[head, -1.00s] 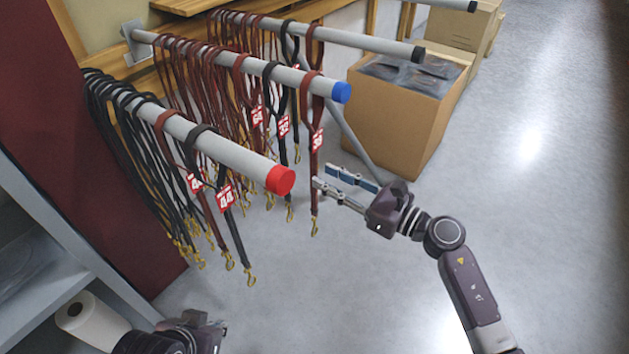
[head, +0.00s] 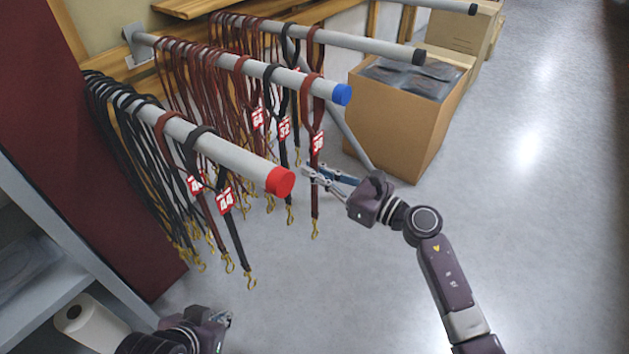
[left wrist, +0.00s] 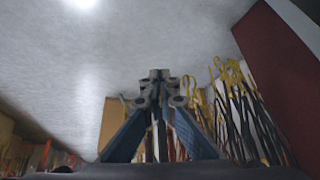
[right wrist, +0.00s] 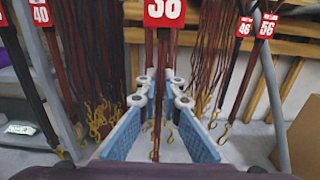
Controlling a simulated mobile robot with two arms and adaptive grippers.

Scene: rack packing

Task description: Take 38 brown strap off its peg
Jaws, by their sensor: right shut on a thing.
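The brown strap with the red 38 tag (head: 316,146) hangs near the blue-capped end of the middle peg (head: 341,94). In the right wrist view its tag (right wrist: 164,12) is at the top, and the strap (right wrist: 156,125) runs down between the fingers. My right gripper (head: 312,174) is shut on this strap below the tag; it also shows in the right wrist view (right wrist: 160,92). The strap's loop is still over the peg. My left gripper (head: 228,319) is low at the front left, away from the straps; its fingertips nearly meet in the left wrist view (left wrist: 154,90).
A red-capped peg (head: 280,181) with black and brown straps is in front. A black-capped peg (head: 419,55) is behind. A black strap tagged 32 (head: 284,130) hangs close by. A cardboard box (head: 400,130) stands at the right. The floor to the right is clear.

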